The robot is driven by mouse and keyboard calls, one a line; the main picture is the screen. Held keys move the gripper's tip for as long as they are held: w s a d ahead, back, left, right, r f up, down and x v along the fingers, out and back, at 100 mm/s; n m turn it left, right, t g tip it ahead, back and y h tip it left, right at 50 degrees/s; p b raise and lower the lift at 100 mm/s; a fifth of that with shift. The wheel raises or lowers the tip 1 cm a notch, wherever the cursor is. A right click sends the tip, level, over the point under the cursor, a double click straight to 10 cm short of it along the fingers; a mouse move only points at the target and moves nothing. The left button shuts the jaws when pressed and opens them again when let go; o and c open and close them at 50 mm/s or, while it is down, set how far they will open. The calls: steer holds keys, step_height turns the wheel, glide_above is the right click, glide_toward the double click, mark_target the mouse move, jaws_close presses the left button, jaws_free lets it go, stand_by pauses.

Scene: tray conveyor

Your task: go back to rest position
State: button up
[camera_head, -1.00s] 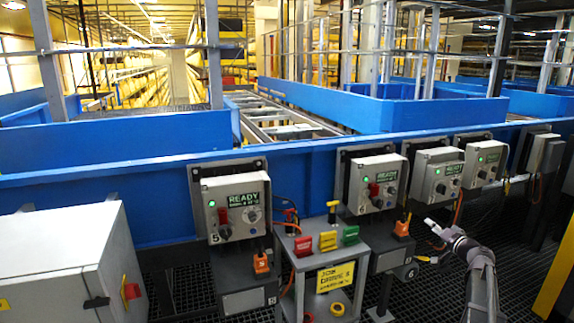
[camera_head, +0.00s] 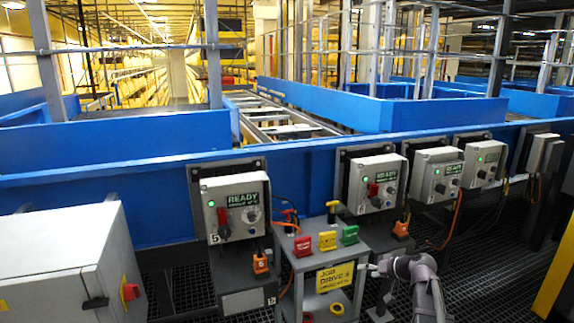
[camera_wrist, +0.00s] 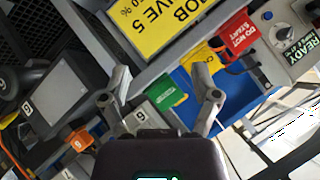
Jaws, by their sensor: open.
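My gripper (camera_wrist: 161,92) is open and empty in the wrist view, its two grey fingers spread apart with nothing between the tips. In the head view my gripper (camera_head: 369,268) is small and pale, at the right side of the grey cart (camera_head: 357,263), with my arm rising from the bottom edge. I cannot tell from the head view whether it touches the cart. The wrist view shows the yellow job sign (camera_wrist: 150,22) ahead of the fingers, with the cart's coloured tags around and beyond them.
The cart carries a red tag (camera_head: 303,246), a yellow tag (camera_head: 327,241) and a green tag (camera_head: 350,235). Control boxes, including the READY box numbered 5 (camera_head: 236,205), line the blue conveyor wall (camera_head: 160,193). A white cabinet (camera_head: 60,255) stands left. Dark grating floor (camera_head: 480,270) lies open at right.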

steer(key=s+a+f+g+h, duration=0.2)
steer(key=s+a+g+h, duration=0.1)
steer(key=s, duration=0.4)
steer(key=s+a+f+g+h+p, duration=0.1)
steer(key=s+a+f+g+h, duration=0.15)
steer(key=s, duration=0.45)
steer(key=s+a+f+g+h, duration=0.2)
steer(key=s+a+f+g, duration=0.15)
steer(key=s, duration=0.35)
step_height(320, 180, up, 24)
steer(key=t+p, duration=0.1)
steer(key=p, duration=2.2)
steer(key=shift+n, duration=0.3)
steer(key=shift+s, duration=0.1)
steer(key=c, duration=0.3)
